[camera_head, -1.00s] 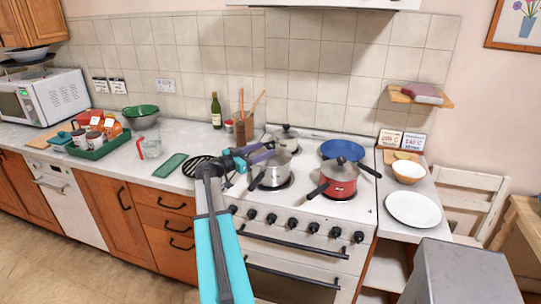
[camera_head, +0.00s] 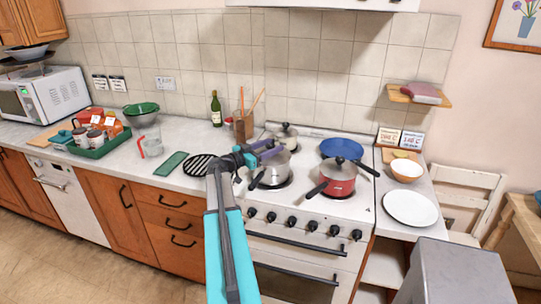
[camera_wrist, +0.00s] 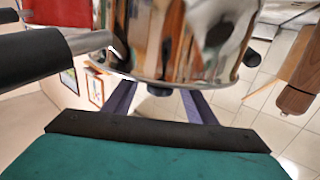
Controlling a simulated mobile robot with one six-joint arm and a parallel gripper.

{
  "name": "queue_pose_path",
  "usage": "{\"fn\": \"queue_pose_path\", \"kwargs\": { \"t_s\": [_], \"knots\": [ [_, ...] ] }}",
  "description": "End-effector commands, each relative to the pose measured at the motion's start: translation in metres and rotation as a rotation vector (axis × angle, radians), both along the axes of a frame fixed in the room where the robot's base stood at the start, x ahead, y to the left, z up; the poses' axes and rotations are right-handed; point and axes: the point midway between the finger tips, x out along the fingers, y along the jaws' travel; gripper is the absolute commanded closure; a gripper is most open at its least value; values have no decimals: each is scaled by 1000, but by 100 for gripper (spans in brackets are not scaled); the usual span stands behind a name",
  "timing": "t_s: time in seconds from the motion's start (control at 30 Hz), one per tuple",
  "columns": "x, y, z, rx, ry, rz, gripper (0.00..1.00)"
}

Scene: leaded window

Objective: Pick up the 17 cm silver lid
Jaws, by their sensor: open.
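A shiny silver pot (camera_head: 274,177) stands on the front left burner, with a silver lid (camera_head: 284,160) on it. In the wrist view the polished metal (camera_wrist: 175,40) fills the top, and a small dark knob (camera_wrist: 158,91) shows at its lower edge. My gripper (camera_head: 272,150) is at the top of this pot, partly covering the lid. Its purple fingers (camera_wrist: 160,103) are apart, one on each side of the knob in the picture. I cannot tell whether they touch the lid.
A red pot (camera_head: 338,182) with a lid stands close on the right. Another lidded pot (camera_head: 286,139) and a blue pan (camera_head: 342,147) are behind. A utensil holder (camera_head: 243,129) stands left of the stove. A dark pot handle (camera_wrist: 35,52) shows beside the fingers.

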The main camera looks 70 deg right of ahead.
Motion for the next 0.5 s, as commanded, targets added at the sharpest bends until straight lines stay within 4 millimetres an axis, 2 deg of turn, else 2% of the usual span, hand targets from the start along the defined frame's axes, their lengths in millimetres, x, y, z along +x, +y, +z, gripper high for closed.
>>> {"fn": "queue_pose_path", "kwargs": {
  "t_s": [0.07, 0.33, 0.5],
  "knots": [
    [0, 0, 0, 0, 0, 0, 50],
    [1, 0, 0, 0, 0, 0, 96],
    [1, 0, 1, -1, 1, 1, 98]
  ]
}}
